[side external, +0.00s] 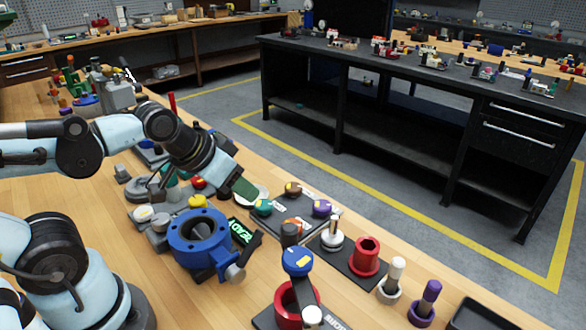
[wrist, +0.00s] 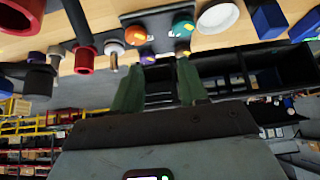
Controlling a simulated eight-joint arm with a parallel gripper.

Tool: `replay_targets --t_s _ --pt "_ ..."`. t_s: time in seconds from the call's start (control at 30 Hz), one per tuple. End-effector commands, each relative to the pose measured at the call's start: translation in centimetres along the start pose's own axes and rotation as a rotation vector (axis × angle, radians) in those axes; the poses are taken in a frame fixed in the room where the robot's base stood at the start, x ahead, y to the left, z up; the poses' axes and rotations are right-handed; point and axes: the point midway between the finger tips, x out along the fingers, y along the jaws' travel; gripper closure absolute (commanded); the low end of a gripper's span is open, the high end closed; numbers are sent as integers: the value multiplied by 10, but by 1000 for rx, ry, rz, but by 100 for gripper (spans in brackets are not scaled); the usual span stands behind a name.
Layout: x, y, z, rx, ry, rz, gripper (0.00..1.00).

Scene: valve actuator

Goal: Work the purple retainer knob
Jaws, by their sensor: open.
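The purple knob (side external: 321,208) has a pale mark on top and sits at the right of a dark panel (side external: 290,222), beside a green knob (side external: 263,207) and a brown knob (side external: 293,189). My gripper (side external: 244,188) is above and left of the panel, apart from the purple knob. In the wrist view its two green fingers (wrist: 158,85) are spread with nothing between them. Small knobs show beyond the fingertips there, including a teal one (wrist: 183,27) and a purple one (wrist: 148,57). Which purple part this is there, I cannot say for sure.
A red bushing (side external: 365,256), a white-topped peg (side external: 394,275) and a purple peg (side external: 428,300) stand to the right. A blue-capped post (side external: 297,262) is in front.

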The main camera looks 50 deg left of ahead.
Motion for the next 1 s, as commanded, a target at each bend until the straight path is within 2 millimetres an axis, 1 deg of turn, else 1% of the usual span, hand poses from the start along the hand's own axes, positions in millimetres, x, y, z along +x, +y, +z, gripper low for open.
replay_targets --t_s 0.03,0.17,0.2,0.23,0.37,0.47,0.57,0.7,0.83,1.0 --pt "0 0 0 0 0 0 57" --pt "0 1 -3 -4 -5 0 38" --pt "0 2 -6 -8 -11 -1 31" --pt "0 3 -8 -12 -16 -2 28" --pt "4 10 -28 -49 -56 -10 28" --pt "11 17 -46 -88 -96 -25 28" --pt "22 26 -64 -128 -133 -45 28" --pt "40 41 -84 -183 -177 -82 28" --pt "57 53 -98 -226 -205 -115 28" --pt "71 62 -105 -260 -223 -143 28"
